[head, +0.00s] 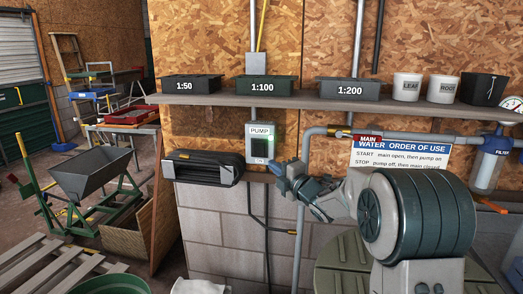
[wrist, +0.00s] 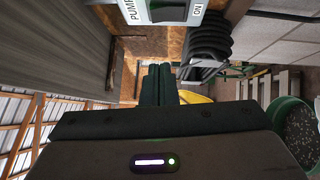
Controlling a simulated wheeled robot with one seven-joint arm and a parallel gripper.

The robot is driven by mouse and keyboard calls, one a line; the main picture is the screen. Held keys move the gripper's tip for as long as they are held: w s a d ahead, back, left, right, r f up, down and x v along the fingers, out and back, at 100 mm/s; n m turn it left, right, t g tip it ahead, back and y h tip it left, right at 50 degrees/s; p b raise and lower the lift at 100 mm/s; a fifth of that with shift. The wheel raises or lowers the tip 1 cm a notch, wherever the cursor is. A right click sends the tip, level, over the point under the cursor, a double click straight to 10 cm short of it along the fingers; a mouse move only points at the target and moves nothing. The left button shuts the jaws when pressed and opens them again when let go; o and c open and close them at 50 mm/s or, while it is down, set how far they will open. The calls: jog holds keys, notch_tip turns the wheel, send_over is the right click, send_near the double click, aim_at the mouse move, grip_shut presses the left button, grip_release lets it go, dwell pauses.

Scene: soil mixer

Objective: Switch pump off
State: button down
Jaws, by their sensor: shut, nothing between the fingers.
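In the wrist view the pump switch (wrist: 168,18) shows sideways at the top edge, between the PUMP and ON labels, partly cut off. My gripper (head: 278,170) is just below and right of the box. Its two dark fingers (wrist: 158,72) are together with nothing between them. I cannot tell whether they touch the box.
A shelf (head: 310,101) with dark bins runs above the box. A black coiled hose (head: 203,167) hangs to its left. A pipe (head: 303,165) runs to its right, near the water order sign (head: 400,153) and the blue filter (head: 490,160).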

jog(key=p, duration=0.3)
send_near(254, 145)
jog(key=a, duration=0.3)
jog(key=w, duration=0.3)
jog(key=shift+w+r+p, duration=0.3)
jog(key=shift+w+p, duration=0.05)
jog(key=shift+p, duration=0.05)
jog(key=shift+w+d, duration=0.1)
jog(key=shift+w, duration=0.45)
